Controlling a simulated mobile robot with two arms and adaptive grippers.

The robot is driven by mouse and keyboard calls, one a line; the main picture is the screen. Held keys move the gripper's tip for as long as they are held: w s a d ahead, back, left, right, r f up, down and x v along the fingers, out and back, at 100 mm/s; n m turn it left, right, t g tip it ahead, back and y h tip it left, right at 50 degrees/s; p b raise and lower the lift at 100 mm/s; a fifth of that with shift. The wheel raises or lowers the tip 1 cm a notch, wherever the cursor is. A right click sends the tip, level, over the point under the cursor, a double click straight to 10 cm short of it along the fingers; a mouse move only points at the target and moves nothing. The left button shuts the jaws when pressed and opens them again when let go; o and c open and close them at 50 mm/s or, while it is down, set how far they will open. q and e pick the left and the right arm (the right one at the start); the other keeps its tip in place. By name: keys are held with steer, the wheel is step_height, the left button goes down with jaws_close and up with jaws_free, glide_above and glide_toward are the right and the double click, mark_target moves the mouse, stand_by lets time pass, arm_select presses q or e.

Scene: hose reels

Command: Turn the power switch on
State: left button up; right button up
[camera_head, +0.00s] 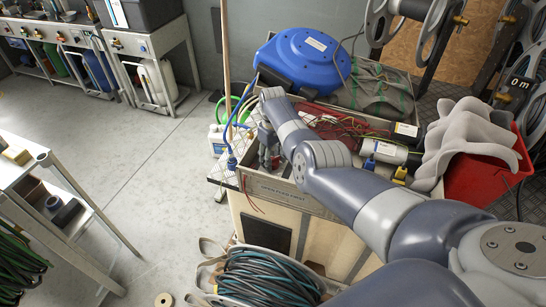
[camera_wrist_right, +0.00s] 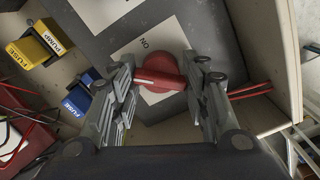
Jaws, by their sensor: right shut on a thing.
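The power switch is a red rotary knob (camera_wrist_right: 161,73) with a raised bar handle, on a white plate in a grey panel (camera_wrist_right: 185,22). The word ON is printed on the white plate (camera_wrist_right: 150,45), just above the knob in the right wrist view. My right gripper (camera_wrist_right: 163,82) has one finger on each side of the knob and is shut on it. The handle lies nearly level across the picture, between the fingers. In the head view my right gripper (camera_head: 268,146) reaches down into the crate, and the switch is hidden there. My left gripper is not in view.
Yellow (camera_wrist_right: 33,45) and blue (camera_wrist_right: 75,101) fuse blocks and red wires sit beside the panel. The wooden crate wall (camera_head: 290,193) surrounds the work area. A blue hose reel (camera_head: 303,58) is behind, a red bin (camera_head: 487,170) right. Floor at left is open.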

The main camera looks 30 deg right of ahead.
mark_target(273, 158)
steer(key=m, duration=0.4)
steer(key=shift+m, duration=2.8)
steer(key=o, duration=0.9)
steer(key=shift+c, duration=0.2)
steer(key=shift+r, duration=0.1)
step_height(273, 158, up, 12)
steer(key=shift+f, duration=0.25)
